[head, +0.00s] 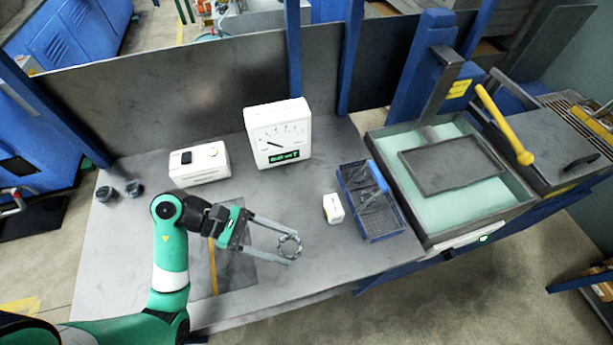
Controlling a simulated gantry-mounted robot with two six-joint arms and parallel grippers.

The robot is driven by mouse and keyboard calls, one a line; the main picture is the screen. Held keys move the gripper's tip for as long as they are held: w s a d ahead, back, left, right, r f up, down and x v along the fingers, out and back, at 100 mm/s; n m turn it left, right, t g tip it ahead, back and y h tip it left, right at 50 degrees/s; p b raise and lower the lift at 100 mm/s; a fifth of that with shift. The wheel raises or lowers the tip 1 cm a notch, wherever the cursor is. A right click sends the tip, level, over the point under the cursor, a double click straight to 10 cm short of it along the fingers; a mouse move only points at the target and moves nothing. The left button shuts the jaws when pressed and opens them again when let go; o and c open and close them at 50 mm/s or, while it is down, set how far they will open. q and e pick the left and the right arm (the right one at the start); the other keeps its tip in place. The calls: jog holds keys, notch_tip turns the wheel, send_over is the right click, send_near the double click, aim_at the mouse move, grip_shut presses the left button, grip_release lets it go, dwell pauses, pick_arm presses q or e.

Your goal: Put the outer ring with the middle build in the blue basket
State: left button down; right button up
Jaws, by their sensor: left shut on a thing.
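My left gripper (294,249) is shut on a grey metal ring (289,246) and holds it at its fingertips over the front middle of the table. The ring is small in the picture, so I cannot tell its build against others. The blue basket (350,208) stands on the table to the right of the gripper, with a blue handle. Some dark grey pieces seem to lie inside it, but they are hard to make out. The ring is apart from the basket. My right gripper is not in the picture.
A small white box (333,209) stands between the ring and the basket. A tank of green liquid (440,205) borders the basket's right side.

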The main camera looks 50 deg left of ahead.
pick_arm(q)
jog(key=shift+n+t+y, duration=0.6)
jog(key=shift+n+t, duration=0.1)
jog(key=shift+n, duration=0.1)
jog(key=d+f, duration=0.1)
jog(key=d, duration=0.1)
jog(key=d+f, duration=0.2)
jog(key=w+d+f, duration=0.1)
jog(key=d+f, duration=0.1)
jog(key=shift+f, duration=0.25)
jog(key=w+a+n+t+y, duration=0.1)
jog(key=a, duration=0.1)
jog(key=w+a+n+t+y, duration=0.1)
jog(key=w, duration=0.1)
jog(key=shift+a+n, duration=0.3)
jog(key=shift+a, duration=0.1)
notch_tip(320, 180, up, 28)
jog(key=p, duration=3.2)
jog(key=shift+w+a+f+y, duration=0.25)
jog(key=shift+w+a+y, duration=0.05)
jog(key=shift+y, duration=0.1)
jog(key=shift+f, duration=0.1)
